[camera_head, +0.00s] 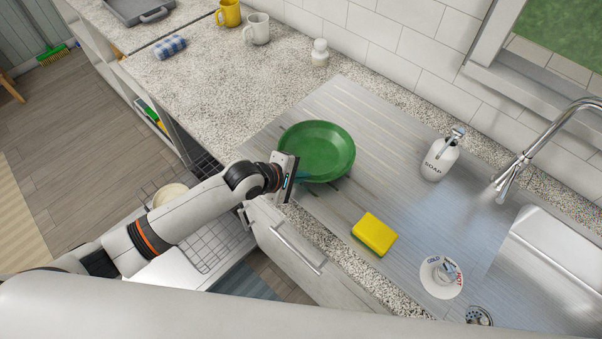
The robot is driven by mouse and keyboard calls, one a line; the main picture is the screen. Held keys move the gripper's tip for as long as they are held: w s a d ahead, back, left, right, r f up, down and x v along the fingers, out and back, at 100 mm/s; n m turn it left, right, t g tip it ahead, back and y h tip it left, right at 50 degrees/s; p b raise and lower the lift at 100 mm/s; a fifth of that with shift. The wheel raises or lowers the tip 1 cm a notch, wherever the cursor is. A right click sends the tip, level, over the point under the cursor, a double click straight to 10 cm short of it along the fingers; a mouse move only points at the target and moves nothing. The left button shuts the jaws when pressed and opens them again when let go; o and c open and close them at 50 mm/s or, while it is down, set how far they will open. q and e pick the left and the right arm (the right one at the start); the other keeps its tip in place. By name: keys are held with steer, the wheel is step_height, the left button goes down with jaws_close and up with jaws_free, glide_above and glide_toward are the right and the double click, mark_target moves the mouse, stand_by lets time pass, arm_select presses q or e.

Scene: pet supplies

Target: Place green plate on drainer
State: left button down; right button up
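A round green plate (322,143) is over the left part of the grooved steel drainer surface (385,125) beside the sink. I cannot tell whether it rests on the steel or is held just above it. My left gripper (303,178) is at the plate's near left rim. Its fingers are mostly hidden by the plate and the gripper body, so its grip on the rim is unclear. My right gripper is out of view.
A yellow sponge (374,233), soap bottle (440,158) and faucet (520,165) stand right of the plate. Below the counter's front, a wire rack (222,243) is pulled out with a pale bowl (170,195). The speckled counter (225,80) is mostly clear; mugs stand at its back.

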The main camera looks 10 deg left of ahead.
arm_select(q)
steer(key=shift+w+d, duration=0.1)
steer(key=c, duration=2.1)
jaws_free()
steer(key=shift+f, duration=0.1)
steer(key=o, duration=0.5)
steer(key=shift+c, duration=0.2)
steer(key=b+v, duration=0.1)
steer(key=v, duration=1.1)
